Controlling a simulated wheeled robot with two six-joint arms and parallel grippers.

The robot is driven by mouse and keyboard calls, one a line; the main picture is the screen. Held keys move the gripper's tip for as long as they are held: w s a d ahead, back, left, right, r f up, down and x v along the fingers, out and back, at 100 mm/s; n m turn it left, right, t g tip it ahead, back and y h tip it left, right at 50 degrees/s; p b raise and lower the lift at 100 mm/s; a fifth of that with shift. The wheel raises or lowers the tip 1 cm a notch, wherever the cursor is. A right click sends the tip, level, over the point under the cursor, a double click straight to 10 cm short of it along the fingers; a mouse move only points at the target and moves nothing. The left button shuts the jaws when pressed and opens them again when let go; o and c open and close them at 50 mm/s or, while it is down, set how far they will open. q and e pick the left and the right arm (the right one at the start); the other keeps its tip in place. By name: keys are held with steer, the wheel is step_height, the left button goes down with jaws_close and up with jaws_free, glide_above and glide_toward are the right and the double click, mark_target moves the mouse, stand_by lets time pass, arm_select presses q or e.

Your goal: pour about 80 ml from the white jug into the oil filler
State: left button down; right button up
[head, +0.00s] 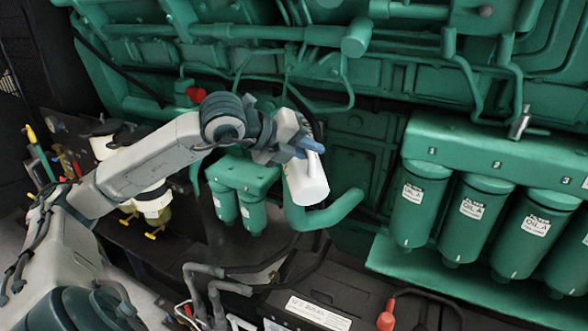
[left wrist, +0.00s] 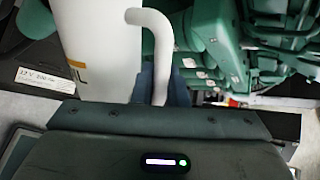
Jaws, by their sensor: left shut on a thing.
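The white jug (head: 307,182) hangs in front of the green engine in the head view, a little tilted in the picture. My left gripper (head: 308,148) is shut on its handle, near the jug's upper part. In the left wrist view the jug's white body (left wrist: 92,48) and curved handle (left wrist: 152,48) show close up, with the gripper (left wrist: 165,88) at the handle. The jug's mouth and contents are hidden. I cannot surely pick out the oil filler; a bent green pipe (head: 340,212) lies just below and behind the jug. My right gripper is not in view.
Several green oil filters (head: 480,205) hang under a housing at the right. A black battery (head: 345,300) with a red terminal cover (head: 386,316) and cables sits below. Small green filters (head: 240,205) are left of the jug. Green pipes run above.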

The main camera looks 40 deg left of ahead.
mark_target(319, 191)
arm_select(q)
steer(key=d+f+m+t+b, duration=0.1)
steer(key=f+b, duration=0.1)
steer(key=b, duration=0.1)
steer(key=s+d+f+m+t+y+b, duration=0.1)
steer(key=f+b, duration=0.2)
steer(key=b, duration=0.1)
steer(key=s+d+f+m+t+y+b, duration=0.1)
steer(key=f+b, duration=0.1)
steer(key=b, duration=0.2)
steer(key=shift+s+d+f+m, duration=0.15)
steer(key=shift+d+f+m, duration=0.05)
steer(key=shift+d+m, duration=0.1)
steer(key=shift+s+d+f+y+b, duration=0.1)
steer(key=shift+f+y+b, duration=0.3)
steer(key=shift+b, duration=0.7)
steer(key=shift+s+m+t, duration=0.1)
steer(key=shift+m+t, duration=0.2)
steer(key=shift+r, duration=0.1)
